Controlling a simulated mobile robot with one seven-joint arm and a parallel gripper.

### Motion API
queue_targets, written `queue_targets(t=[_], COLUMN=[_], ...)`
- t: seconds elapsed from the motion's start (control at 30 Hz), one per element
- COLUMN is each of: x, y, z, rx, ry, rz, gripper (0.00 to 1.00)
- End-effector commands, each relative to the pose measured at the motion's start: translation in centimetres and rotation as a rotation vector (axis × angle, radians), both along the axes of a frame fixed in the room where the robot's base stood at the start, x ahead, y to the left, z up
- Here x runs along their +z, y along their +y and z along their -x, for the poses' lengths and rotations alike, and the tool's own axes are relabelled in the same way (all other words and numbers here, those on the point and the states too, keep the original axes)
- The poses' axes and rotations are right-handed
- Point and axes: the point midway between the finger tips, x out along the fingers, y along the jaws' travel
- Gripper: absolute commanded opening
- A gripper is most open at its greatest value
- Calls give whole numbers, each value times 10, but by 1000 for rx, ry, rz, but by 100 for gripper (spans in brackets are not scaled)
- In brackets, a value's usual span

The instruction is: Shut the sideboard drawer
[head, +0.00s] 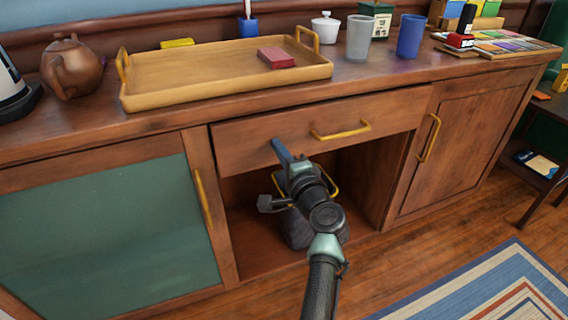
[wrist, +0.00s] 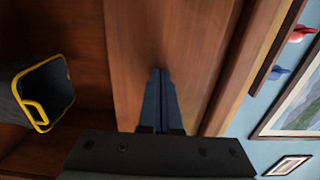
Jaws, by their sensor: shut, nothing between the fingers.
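The sideboard drawer (head: 260,133) is a wide brown wooden front with a yellow bar handle (head: 341,131), just under the sideboard top. It looks flush or nearly flush with the frame; I cannot tell whether a small gap remains. My gripper (head: 275,143) is shut, with its blue fingers together and nothing between them. The fingertips are at the lower left part of the drawer front, left of the handle. In the wrist view the fingers (wrist: 158,73) point at the plain wood of the drawer front (wrist: 185,45), touching it or very close.
Below the drawer is an open compartment holding a dark container with a yellow rim (wrist: 45,92). A glass-panelled door (head: 100,235) is at left, a wooden door (head: 465,145) at right. A tray (head: 200,85), teapot (head: 72,68) and cups stand on top.

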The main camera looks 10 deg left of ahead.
Motion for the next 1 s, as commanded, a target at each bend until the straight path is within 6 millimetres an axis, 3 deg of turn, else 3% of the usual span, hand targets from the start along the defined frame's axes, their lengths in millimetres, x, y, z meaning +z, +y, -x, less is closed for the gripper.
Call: queue_targets(t=[0.43,1.0], x=[2,3], y=[8,7], z=[-10,-5], rx=[-2,2], ry=[-3,-2], rz=[-1,-1], gripper=[0,0])
